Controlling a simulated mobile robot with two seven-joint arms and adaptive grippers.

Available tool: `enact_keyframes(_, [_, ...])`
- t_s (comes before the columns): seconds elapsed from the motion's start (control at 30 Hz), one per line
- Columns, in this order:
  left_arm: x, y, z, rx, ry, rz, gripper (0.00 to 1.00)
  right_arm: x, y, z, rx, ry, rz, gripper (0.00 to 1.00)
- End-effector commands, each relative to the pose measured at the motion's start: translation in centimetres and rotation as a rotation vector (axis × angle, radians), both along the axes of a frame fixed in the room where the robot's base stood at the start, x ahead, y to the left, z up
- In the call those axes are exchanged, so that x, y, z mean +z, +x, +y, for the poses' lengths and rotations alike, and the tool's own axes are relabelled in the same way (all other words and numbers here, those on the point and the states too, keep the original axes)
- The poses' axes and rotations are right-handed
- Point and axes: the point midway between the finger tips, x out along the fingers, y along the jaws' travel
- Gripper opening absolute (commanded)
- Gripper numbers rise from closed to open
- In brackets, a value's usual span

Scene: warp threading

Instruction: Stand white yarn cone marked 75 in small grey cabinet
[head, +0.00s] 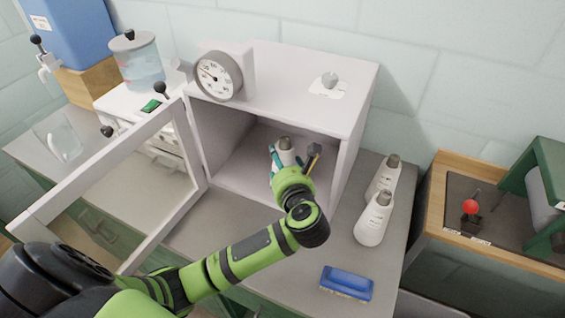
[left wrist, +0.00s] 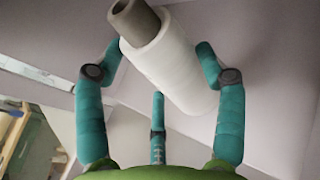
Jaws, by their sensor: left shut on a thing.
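The small grey cabinet (head: 318,62) stands against the wall with its glazed door (head: 105,185) swung open to the left. My left gripper (head: 284,163) reaches into its opening and is shut on a white yarn cone (head: 287,155) with a grey tip. In the left wrist view the cone (left wrist: 170,62) sits between the teal fingers (left wrist: 160,100); its mark does not show. The cone looks roughly upright in the head view. I cannot tell whether its base touches the cabinet floor. My right gripper is not in view.
Two other white cones (head: 383,180) (head: 374,220) stand right of the cabinet. A blue brush (head: 347,283) lies at the counter's front. A dial gauge (head: 218,76) sits on the cabinet top. A wood-edged tray (head: 436,195) with a red-knobbed lever is at right.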

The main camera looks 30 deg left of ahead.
Motion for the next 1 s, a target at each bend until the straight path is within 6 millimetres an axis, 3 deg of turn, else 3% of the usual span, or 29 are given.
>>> enact_keyframes(0.03, [-0.2,0.0,0.0,0.0,0.0,-0.003,0.14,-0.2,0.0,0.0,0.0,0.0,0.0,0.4])
enact_keyframes(0.07, [-0.3,0.0,0.0,0.0,0.0,0.0,0.74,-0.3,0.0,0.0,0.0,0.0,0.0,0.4])
enact_keyframes(0.1, [-0.2,0.0,0.0,0.0,0.0,0.0,0.9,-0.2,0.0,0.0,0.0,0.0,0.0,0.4])
enact_keyframes(0.13, [-0.2,0.0,0.0,0.0,0.0,0.0,0.95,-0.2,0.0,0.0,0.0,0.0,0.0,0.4])
enact_keyframes(0.57, [0.1,-0.1,-0.1,-0.001,-0.001,0.001,0.95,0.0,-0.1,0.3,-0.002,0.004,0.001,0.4])
enact_keyframes(1.0, [2.1,-6.2,-5.5,-0.002,-0.008,0.0,0.95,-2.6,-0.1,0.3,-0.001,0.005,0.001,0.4])
